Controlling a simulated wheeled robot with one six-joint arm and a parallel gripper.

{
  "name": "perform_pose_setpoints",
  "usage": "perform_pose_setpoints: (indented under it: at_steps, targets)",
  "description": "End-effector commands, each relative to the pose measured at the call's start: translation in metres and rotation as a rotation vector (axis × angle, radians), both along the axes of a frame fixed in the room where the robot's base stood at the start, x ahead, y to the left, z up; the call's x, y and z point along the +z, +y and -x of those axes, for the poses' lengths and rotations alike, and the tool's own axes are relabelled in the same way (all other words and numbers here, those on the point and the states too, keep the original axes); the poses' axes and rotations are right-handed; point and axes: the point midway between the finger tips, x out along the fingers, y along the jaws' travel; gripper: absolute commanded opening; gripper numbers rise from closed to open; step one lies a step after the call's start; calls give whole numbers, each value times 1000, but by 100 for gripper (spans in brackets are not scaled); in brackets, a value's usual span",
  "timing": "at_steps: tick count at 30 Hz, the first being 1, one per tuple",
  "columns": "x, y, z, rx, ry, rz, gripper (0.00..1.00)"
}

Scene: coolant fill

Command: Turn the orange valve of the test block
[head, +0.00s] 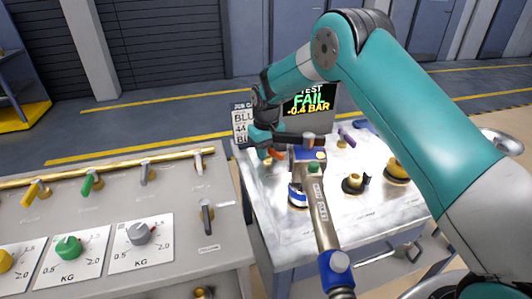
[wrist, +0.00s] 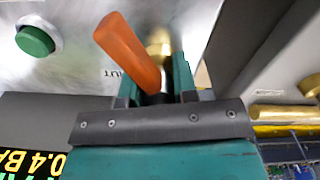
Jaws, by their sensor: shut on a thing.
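The orange valve (wrist: 130,52) shows in the wrist view as a slanted orange lever beside a brass fitting. In the head view, a small part of the orange valve (head: 277,154) shows at the back left of the test block (head: 345,222); my arm hides some of it. My gripper (wrist: 157,86) is shut on the valve, its teal fingers on either side of the lever's lower end. In the head view my gripper (head: 266,146) is over the block's back left. The screen (head: 312,100) reads "TEST FAIL -0.4 BAR".
A green button (wrist: 35,40) is near the valve. A long metal tool with blue ends (head: 321,208) stands over the block's front. Brass fittings (head: 353,184) are to its right. A counter (head: 110,200) with dials and levers is at left.

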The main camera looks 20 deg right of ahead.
Motion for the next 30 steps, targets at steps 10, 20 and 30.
perform_pose_setpoints:
  at_steps: [10,20,30]
  targets:
    - [1,0,-1,-289,-3,-1,3]
    - [1,-1,-1,-446,-3,0,3]
    - [1,-1,-1,-487,-4,-1,3]
